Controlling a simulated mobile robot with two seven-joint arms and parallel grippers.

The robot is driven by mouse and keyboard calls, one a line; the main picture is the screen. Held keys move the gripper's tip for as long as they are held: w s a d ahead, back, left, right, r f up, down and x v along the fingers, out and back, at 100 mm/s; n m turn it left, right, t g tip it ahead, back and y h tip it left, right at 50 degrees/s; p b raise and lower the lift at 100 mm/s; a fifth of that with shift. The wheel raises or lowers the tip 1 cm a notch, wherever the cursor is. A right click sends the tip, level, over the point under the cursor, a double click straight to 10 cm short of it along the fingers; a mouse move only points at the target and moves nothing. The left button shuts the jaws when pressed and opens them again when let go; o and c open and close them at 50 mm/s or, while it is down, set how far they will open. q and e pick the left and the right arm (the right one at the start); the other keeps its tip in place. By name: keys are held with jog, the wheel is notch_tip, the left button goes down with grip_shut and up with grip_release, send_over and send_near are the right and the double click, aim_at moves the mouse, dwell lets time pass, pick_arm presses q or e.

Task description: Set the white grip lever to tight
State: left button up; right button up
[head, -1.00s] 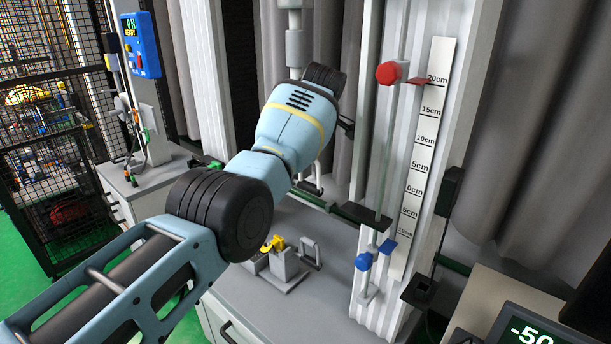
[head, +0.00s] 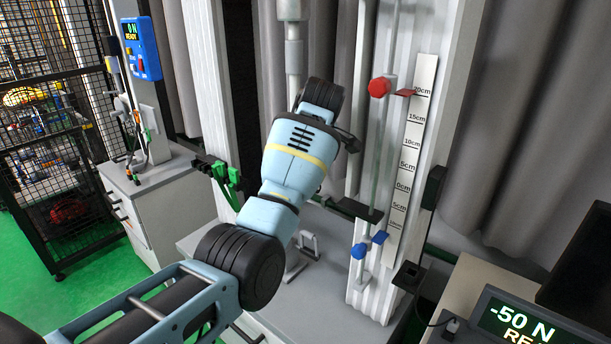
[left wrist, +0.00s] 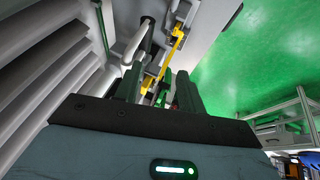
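In the head view a pale grey upright handle (head: 308,243) stands on the grey bench, partly behind my left arm. I cannot tell for sure whether it is the white grip lever, and no tight marking is readable. In the left wrist view a pale bar (left wrist: 137,40) with a rounded end lies beyond the fingers, left of a yellow part (left wrist: 174,45). My left gripper (left wrist: 160,88) shows two dark fingers apart, with nothing clearly held. Its fingers are hidden behind my arm in the head view. My right gripper is out of view.
A column with a red knob (head: 379,87), a blue knob (head: 359,251) and a centimetre scale (head: 410,160) stands right of my arm. A green clamp (head: 228,174) is at the left column. A display (head: 518,322) reads -50 N at lower right.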

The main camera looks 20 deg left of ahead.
pick_arm(q)
jog(key=s+d, duration=0.2)
jog(key=s, duration=0.5)
jog(key=shift+s+d+r, duration=0.25)
jog(key=shift+s+r, duration=0.05)
jog(key=shift+r, duration=0.15)
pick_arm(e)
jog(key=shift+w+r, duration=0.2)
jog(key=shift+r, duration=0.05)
